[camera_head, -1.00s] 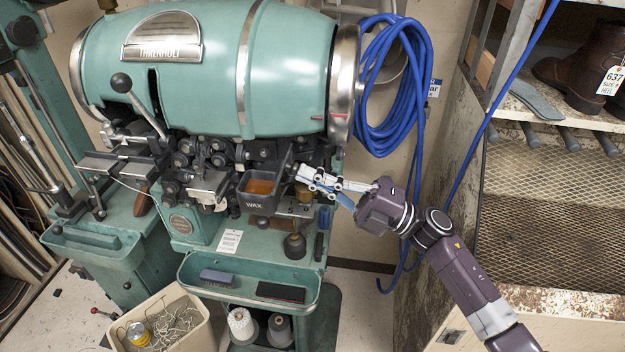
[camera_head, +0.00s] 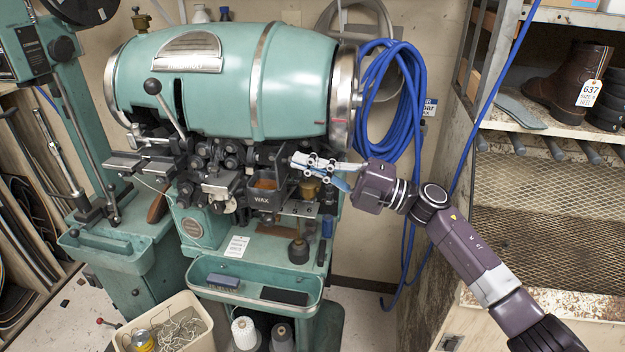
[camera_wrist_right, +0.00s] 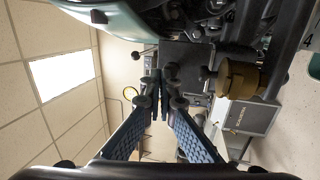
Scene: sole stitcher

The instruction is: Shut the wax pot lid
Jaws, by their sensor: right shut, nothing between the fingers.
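The wax pot (camera_head: 264,200) is a dark box marked WAX on the front of the green stitching machine. Orange wax shows inside, so the pot is open. A dark plate, which looks like its lid (camera_head: 271,160), stands up at the pot's right side. My right gripper (camera_head: 295,160) is shut and empty, just right of this plate and above the pot's level. In the right wrist view the fingertips (camera_wrist_right: 158,82) come together beside a dark flat panel (camera_wrist_right: 188,58). I cannot tell whether they touch it. My left gripper is out of view.
The green machine's barrel (camera_head: 230,85) hangs above the pot. A brass-topped part (camera_head: 309,190) sits just below my right gripper. A blue hose coil (camera_head: 390,100) hangs behind my right arm. A tray (camera_head: 250,284) with a brush is below; shelves with boots stand right.

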